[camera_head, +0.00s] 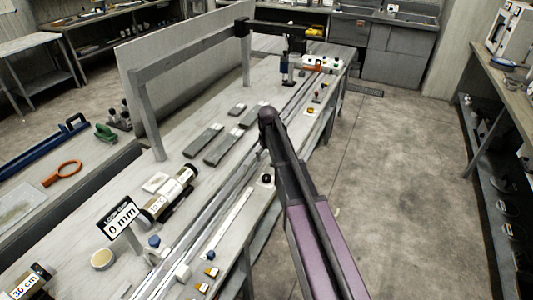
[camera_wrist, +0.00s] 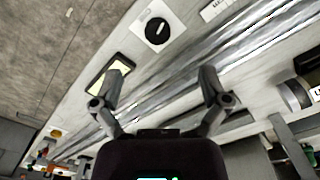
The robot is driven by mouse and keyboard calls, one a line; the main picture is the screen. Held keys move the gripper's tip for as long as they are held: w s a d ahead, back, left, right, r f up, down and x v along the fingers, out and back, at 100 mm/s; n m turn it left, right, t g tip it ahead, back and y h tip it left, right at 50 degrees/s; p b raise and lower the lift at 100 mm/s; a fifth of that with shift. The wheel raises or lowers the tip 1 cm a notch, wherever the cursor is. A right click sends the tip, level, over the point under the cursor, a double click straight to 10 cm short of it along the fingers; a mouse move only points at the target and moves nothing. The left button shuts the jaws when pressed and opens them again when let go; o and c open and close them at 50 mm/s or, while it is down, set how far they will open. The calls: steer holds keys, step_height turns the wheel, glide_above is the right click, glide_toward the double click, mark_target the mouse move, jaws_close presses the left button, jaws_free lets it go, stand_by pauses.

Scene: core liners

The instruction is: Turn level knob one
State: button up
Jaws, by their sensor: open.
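A round black knob (camera_wrist: 157,31) with a white pointer line sits on a white square plate at the top of the wrist view. It also shows in the head view as a small black disc (camera_head: 267,179) near the bench's right edge. I cannot read a label that says which knob it is. My gripper (camera_wrist: 160,88) is open and empty, with its two fingers spread above the bench. The knob appears beyond the fingertips, apart from them. In the head view my arm mostly hides the gripper.
Long metal rails (camera_head: 222,205) run along the bench beside the knob. A "0 mm" sign (camera_head: 120,217), cylindrical core pieces (camera_head: 170,194) and grey flat blocks (camera_head: 203,140) stand on the bench. A dark-framed pale panel (camera_wrist: 98,79) lies near the left finger. Floor on the right is clear.

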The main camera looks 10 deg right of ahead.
steer(key=s+f+m+b, duration=0.2)
steer(key=s+f, duration=0.1)
steer(key=s, duration=2.3)
steer(key=shift+s+m+b, duration=0.15)
steer(key=shift+m+b, duration=0.15)
steer(key=shift+b, duration=0.05)
steer(key=shift+s, duration=0.15)
steer(key=shift+r, duration=0.1)
stand_by(2.0)
step_height(320, 180, up, 3)
steer(key=n+p, duration=0.3)
steer(key=n, duration=0.7)
glide_above(267, 177)
step_height(267, 177, down, 14)
steer(key=b, duration=1.3)
steer(key=shift+r+b, duration=0.1)
steer(key=shift+b, duration=0.2)
